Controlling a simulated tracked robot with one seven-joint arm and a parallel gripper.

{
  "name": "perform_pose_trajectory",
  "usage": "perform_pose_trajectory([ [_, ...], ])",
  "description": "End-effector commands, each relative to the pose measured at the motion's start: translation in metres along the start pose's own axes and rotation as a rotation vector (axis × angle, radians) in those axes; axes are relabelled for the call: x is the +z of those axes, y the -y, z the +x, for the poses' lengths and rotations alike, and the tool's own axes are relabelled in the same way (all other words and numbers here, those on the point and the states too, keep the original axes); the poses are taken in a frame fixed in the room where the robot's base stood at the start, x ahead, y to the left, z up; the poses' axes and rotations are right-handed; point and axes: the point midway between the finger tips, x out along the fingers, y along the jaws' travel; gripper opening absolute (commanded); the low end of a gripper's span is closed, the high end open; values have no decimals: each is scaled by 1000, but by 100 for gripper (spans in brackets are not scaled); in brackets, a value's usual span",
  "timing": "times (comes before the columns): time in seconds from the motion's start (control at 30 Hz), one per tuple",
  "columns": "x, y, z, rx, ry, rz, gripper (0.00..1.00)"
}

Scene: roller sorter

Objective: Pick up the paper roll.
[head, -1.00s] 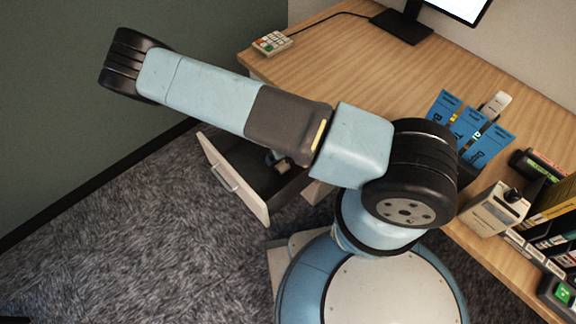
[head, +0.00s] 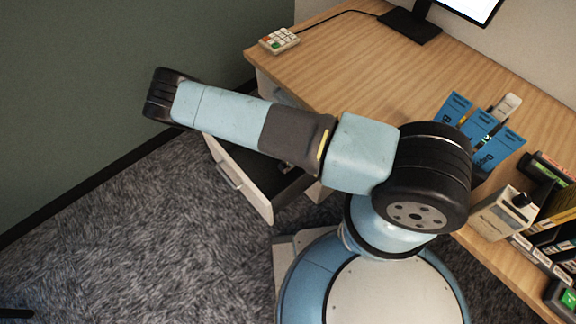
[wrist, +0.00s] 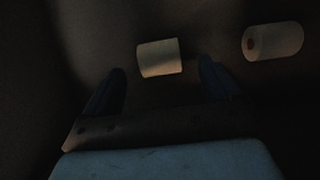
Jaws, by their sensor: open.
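In the dark wrist view, a short pale cream roll (wrist: 159,57) lies just beyond and between the tips of my gripper (wrist: 162,72). Its jaws are apart with nothing held between them. A second roll (wrist: 272,41), greyish with a brown core at its left end, lies to the right, outside the jaws. Both rolls lie on their sides on a dark surface. I cannot tell which one the task means. In the head view my arm hides the rolls and most of the gripper.
A drawer (head: 236,177) stands open under the wooden desk (head: 345,75), partly covered by my arm. On the desk are a keypad (head: 279,40), a monitor, blue folders (head: 495,147), a pale box (head: 502,215) and several binders.

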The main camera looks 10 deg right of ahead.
Motion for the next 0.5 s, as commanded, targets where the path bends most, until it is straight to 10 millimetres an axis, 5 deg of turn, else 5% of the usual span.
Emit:
perform_pose_trajectory([
  [0.5,0,0,54,1,0,1,90],
])
